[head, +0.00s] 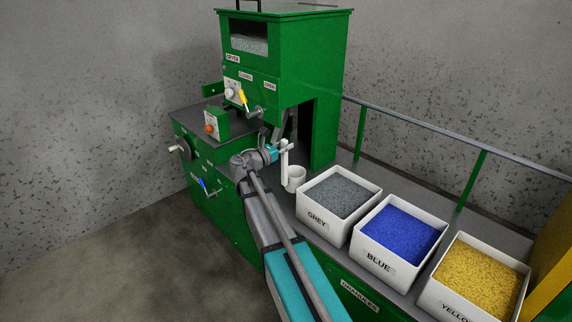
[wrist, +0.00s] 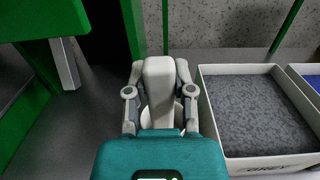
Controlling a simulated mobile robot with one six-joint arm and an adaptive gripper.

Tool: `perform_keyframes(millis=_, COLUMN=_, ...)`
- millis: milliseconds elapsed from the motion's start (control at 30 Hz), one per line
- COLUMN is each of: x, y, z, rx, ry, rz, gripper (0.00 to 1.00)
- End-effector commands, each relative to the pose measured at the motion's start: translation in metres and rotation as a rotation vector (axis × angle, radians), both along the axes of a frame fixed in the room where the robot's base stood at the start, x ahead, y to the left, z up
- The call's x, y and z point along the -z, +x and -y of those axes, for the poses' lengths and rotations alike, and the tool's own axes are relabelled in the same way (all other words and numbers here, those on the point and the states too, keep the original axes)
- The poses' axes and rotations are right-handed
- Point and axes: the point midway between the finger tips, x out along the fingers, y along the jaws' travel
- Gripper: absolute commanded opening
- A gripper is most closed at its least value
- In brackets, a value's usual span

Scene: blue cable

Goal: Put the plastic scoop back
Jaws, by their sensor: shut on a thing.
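The white plastic scoop (head: 294,178) is left of the grey-granule bin, its handle upright and its cup at the bottom. My gripper (head: 280,152) is shut on the scoop's upright handle. In the wrist view the two fingers of my gripper (wrist: 160,106) flank the white handle (wrist: 159,82), and the cup is mostly hidden behind it. I cannot tell whether the cup touches the bench top or hangs just above it.
White bins labelled GREY (head: 312,216), BLUE (head: 375,263) and YELLOW (head: 452,304) stand in a row on the bench, full of granules. The green dryer machine (head: 300,70) rises behind my gripper.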

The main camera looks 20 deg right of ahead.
Motion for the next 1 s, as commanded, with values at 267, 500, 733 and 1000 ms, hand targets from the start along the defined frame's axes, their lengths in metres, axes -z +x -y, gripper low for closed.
perform_keyframes(millis=267, x=0.012, y=0.0, z=0.001, rx=0.001, ry=0.0, rz=0.0, gripper=0.0)
perform_keyframes(millis=500, x=0.011, y=0.0, z=0.001, rx=0.001, ry=0.0, rz=0.0, gripper=0.0)
perform_keyframes(millis=733, x=0.018, y=0.0, z=0.001, rx=0.002, ry=0.0, rz=0.0, gripper=0.0)
perform_keyframes(millis=1000, x=0.04, y=0.0, z=0.002, rx=0.002, ry=0.0, rz=0.0, gripper=0.0)
